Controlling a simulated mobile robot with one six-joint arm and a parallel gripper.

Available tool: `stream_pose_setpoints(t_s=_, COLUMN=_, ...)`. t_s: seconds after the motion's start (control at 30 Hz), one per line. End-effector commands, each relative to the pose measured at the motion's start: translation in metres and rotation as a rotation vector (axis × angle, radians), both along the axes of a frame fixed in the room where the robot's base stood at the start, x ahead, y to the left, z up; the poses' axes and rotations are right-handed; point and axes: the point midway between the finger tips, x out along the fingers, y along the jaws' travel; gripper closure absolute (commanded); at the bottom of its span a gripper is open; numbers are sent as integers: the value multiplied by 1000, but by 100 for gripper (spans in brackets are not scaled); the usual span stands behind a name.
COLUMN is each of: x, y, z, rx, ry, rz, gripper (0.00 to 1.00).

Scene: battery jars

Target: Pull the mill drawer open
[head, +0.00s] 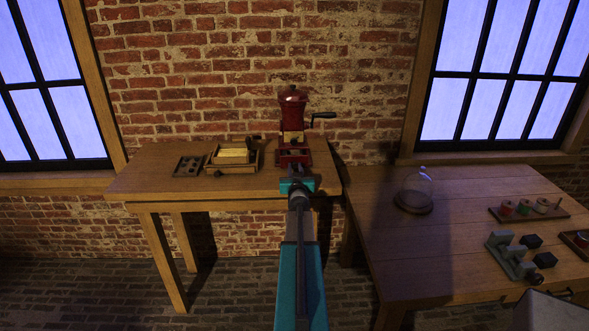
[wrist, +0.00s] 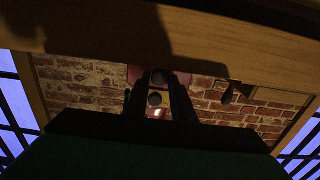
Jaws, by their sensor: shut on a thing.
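The red mill (head: 292,115) stands upright at the right end of the left wooden table in the head view, with a dark side crank (head: 322,116). Its dark red base (head: 293,156) is just beyond my gripper (head: 297,178), which reaches in from the front. In the wrist view, my gripper (wrist: 158,85) has its two dark fingers shut on a small round dark knob (wrist: 158,77) against the dark red mill base (wrist: 138,72). My gripper hides most of the drawer front, so I cannot tell how far the drawer stands out.
Left of the mill are a wooden box (head: 232,156) with pale contents and a dark tray with holes (head: 188,166). The right table holds a glass dome (head: 416,188), a tray of spools (head: 530,209) and grey metal blocks (head: 512,254). The left table's front strip is clear.

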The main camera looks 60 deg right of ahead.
Motion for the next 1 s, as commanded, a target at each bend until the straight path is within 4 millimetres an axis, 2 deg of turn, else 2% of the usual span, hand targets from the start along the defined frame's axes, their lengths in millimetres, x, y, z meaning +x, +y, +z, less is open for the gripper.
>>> stream_pose_setpoints(t_s=0.7, x=-39, y=54, z=-1, rx=1, ry=1, rz=-1, gripper=100)
stream_pose_setpoints(t_s=1.0, x=-43, y=59, z=0, rx=1, ry=0, rz=-1, gripper=100)
